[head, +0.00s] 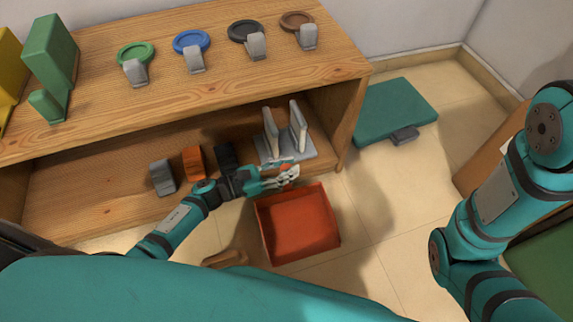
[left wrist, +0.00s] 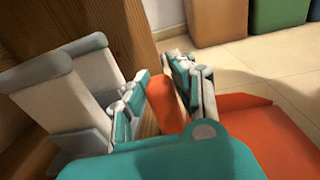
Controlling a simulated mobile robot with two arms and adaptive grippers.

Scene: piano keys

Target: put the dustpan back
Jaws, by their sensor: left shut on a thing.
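The dustpan (head: 298,222) is orange-red, with a wide shallow pan and raised sides. It is in front of the shelf, over the floor tiles; I cannot tell if it touches them. My left gripper (head: 284,177) is shut on its handle at the shelf side. In the left wrist view, the orange handle (left wrist: 166,98) is between the fingers (left wrist: 165,84), and part of the pan (left wrist: 262,135) shows at right. A grey holder (head: 286,148) with two upright white-grey posts stands on the lower shelf just behind the gripper. My right gripper is out of view.
The wooden shelf (head: 100,205) carries grey, orange (head: 193,162) and black blocks left of the holder. Its top holds several coloured rings on grey stands. A teal board (head: 395,110) lies right of the shelf. A brown wooden piece (head: 225,258) is left of the dustpan.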

